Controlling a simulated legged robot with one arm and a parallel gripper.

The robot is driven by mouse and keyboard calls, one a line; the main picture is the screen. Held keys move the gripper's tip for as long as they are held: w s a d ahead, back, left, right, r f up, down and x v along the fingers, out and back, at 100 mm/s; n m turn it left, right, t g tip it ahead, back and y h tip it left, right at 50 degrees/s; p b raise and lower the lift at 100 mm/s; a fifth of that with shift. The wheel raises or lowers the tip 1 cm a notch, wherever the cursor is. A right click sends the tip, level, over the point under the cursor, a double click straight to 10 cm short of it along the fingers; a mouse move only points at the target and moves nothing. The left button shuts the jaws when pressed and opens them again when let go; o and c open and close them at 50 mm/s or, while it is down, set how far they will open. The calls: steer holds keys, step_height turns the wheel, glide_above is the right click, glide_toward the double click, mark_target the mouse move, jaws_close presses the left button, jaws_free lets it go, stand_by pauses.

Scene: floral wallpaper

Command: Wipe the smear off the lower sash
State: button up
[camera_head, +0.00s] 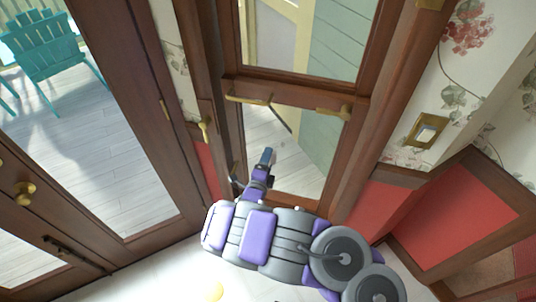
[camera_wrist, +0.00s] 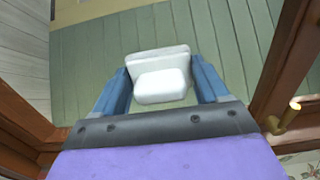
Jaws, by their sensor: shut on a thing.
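The lower sash (camera_head: 345,150) is a brown wooden frame around a clear pane, with brass handles on its top rail. A thin dark slanting streak (camera_head: 281,119) shows on or behind its pane; I cannot tell whether it is the smear. My gripper (camera_head: 268,153) is in front of the pane, below the streak in the head view. In the wrist view my gripper (camera_wrist: 161,85) is shut on a white block (camera_wrist: 160,85), held between its blue fingers. The block is hidden in the head view. I cannot tell whether it touches the glass.
Brass handles (camera_head: 248,99) stick out from the sash rail, and a brass latch (camera_wrist: 284,118) shows at right in the wrist view. A glazed door (camera_head: 150,120) stands at left. A light switch (camera_head: 426,131) is on the right wall.

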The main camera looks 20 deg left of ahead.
steer(key=shift+s+a, duration=0.1)
steer(key=shift+a, duration=0.05)
steer(key=shift+s, duration=0.1)
steer(key=s, duration=0.1)
steer(key=s+p, duration=0.1)
steer(key=shift+s+d+p, duration=0.2)
steer(key=shift+s+p, duration=0.1)
steer(key=shift+s, duration=0.1)
steer(key=shift+w+f, duration=0.1)
stand_by(0.5)
steer(key=w+b, duration=0.2)
steer(key=b, duration=0.1)
steer(key=shift+w+a+f+b, duration=0.1)
steer(key=shift+b, duration=0.25)
steer(key=w+b, duration=0.1)
steer(key=w, duration=0.1)
steer(key=shift+w, duration=0.3)
steer(key=shift+w+a+r, duration=0.15)
steer(key=shift+w+r, duration=0.05)
steer(key=shift+w, duration=0.75)
